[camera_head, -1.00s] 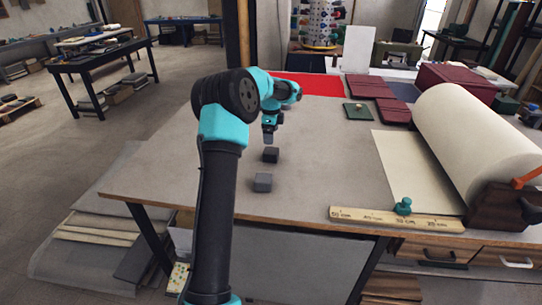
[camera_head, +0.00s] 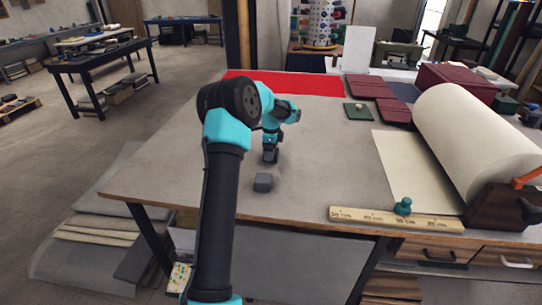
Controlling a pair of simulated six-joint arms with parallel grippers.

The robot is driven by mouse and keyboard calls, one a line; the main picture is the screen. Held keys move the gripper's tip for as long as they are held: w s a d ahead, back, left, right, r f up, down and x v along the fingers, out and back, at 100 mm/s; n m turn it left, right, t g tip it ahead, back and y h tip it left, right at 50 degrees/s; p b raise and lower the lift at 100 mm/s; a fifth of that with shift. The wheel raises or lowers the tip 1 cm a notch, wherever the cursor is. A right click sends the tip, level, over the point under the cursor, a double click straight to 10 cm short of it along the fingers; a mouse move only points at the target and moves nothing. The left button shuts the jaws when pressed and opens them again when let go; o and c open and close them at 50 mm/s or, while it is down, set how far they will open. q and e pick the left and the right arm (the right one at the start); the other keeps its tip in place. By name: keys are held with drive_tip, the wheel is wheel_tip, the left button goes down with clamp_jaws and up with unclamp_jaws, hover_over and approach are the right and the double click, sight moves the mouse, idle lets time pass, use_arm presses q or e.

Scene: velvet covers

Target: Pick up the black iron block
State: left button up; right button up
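A dark grey block (camera_head: 263,182) lies on the table near its front edge, left of the middle. My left gripper (camera_head: 270,158) points down onto the table just behind this block, at the spot of a second, blacker block. That black block is small and mostly covered by the gripper. I cannot tell whether the fingers are closed on it. The grey block stands apart from the gripper. My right gripper is not in view.
A wooden ruler (camera_head: 380,218) with a teal knob (camera_head: 403,206) lies at the front right, beside a large cream roll (camera_head: 470,135). Dark red folded covers (camera_head: 375,87), a green square (camera_head: 358,112) and a red cloth (camera_head: 300,84) lie further back. The table's middle is clear.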

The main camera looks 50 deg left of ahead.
use_arm(q)
drive_tip(key=shift+f, duration=0.7)
drive_tip(key=shift+c, duration=0.3)
drive_tip(key=shift+r, duration=0.1)
drive_tip(key=c, duration=1.6)
drive_tip(key=shift+o, duration=0.2)
drive_tip(key=shift+r, duration=0.1)
wheel_tip(320, 180, up, 10)
drive_tip(key=shift+f, duration=0.1)
